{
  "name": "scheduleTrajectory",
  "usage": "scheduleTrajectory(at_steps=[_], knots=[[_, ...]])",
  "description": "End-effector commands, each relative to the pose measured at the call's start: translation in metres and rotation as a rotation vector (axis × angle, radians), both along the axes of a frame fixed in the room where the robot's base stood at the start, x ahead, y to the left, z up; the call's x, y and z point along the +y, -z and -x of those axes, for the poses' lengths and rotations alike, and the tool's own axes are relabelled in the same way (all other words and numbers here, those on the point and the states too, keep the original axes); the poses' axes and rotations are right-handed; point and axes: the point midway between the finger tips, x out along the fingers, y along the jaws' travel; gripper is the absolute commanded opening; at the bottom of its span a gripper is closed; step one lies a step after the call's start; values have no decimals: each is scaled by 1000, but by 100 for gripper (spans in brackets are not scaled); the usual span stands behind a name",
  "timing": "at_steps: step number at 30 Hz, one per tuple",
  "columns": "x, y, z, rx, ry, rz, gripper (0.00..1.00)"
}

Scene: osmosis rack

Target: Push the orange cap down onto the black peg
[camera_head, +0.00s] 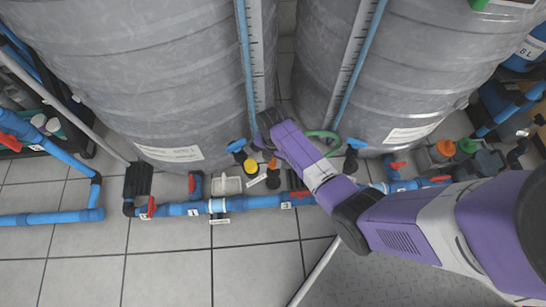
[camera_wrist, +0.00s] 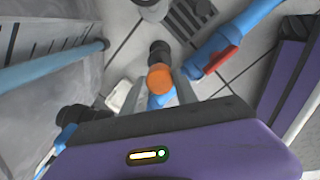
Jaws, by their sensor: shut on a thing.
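The orange cap (camera_wrist: 160,79) is between the two grey fingers of my gripper (camera_wrist: 161,86) in the wrist view. My gripper is shut on it. A black peg-like fitting (camera_wrist: 160,51) shows just beyond the cap, in line with it. I cannot tell whether cap and peg touch. In the head view, a small orange patch of the cap (camera_head: 272,163) shows at the tip of my gripper (camera_head: 268,150), between the two tanks. A black fitting (camera_head: 273,180) stands just below it. My purple arm hides part of this area.
Two large grey tanks (camera_head: 130,75) (camera_head: 420,70) stand behind. A blue pipe (camera_head: 255,202) with red valve handles runs across the front. A yellow cap (camera_head: 251,165) is close to the left of my gripper. Tiled floor (camera_head: 180,265) in front is clear.

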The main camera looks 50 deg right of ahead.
Motion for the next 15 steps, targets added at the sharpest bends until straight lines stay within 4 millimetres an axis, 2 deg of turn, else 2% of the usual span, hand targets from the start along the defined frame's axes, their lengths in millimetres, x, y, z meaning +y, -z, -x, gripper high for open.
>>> scheduleTrajectory(at_steps=[15], knots=[[0, 42, 0, -1, 1, 0, 0]])
